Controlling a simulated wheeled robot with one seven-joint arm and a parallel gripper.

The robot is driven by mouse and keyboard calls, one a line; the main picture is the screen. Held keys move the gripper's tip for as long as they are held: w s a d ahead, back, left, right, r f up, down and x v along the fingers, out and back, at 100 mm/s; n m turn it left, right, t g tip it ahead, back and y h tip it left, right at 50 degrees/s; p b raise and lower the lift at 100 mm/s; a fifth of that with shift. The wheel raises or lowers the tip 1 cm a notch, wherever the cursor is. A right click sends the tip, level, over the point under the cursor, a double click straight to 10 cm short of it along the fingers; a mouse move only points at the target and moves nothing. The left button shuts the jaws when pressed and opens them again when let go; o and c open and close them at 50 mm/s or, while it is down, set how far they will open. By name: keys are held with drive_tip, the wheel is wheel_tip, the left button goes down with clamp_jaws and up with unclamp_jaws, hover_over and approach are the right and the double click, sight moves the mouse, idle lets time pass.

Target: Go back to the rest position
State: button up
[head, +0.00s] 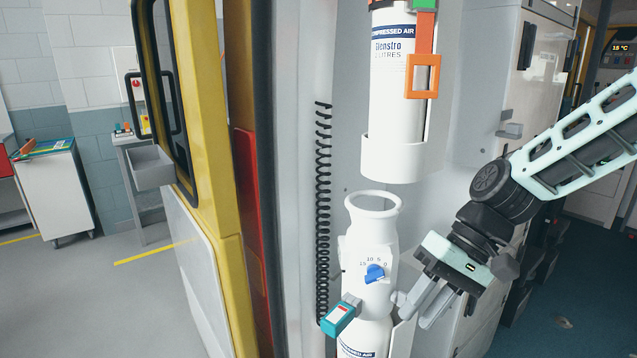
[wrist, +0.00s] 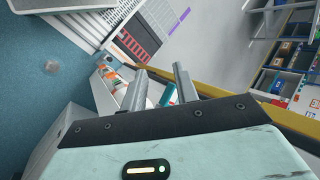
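My gripper (head: 415,312) is at the right of the lower white air cylinder (head: 365,270), close beside its blue dial knob (head: 375,272). Whether a fingertip touches the cylinder I cannot tell. In the wrist view my gripper (wrist: 160,78) shows two grey fingers standing apart. I see nothing clamped between them; white and teal parts show beyond them. The arm reaches in from the right, not folded.
An upper compressed-air cylinder (head: 398,75) sits in a white cup holder with an orange clip (head: 422,76). A coiled black hose (head: 323,200) hangs left of the cylinders. The yellow door edge (head: 208,110) stands farther left. Grey cabinets (head: 490,90) are behind my arm.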

drive_tip(key=s+a+n+t+h, duration=0.1)
drive_tip(key=s+n+h, duration=0.1)
drive_tip(key=s, duration=0.7)
drive_tip(key=s+a+r+n+t+h+p, duration=0.1)
drive_tip(key=s+a+n+h, duration=0.1)
drive_tip(key=s, duration=0.7)
drive_tip(key=shift+s+r+n+t+h, duration=0.15)
drive_tip(key=shift+r+n+t+h, duration=0.15)
drive_tip(key=shift+n+h, duration=0.7)
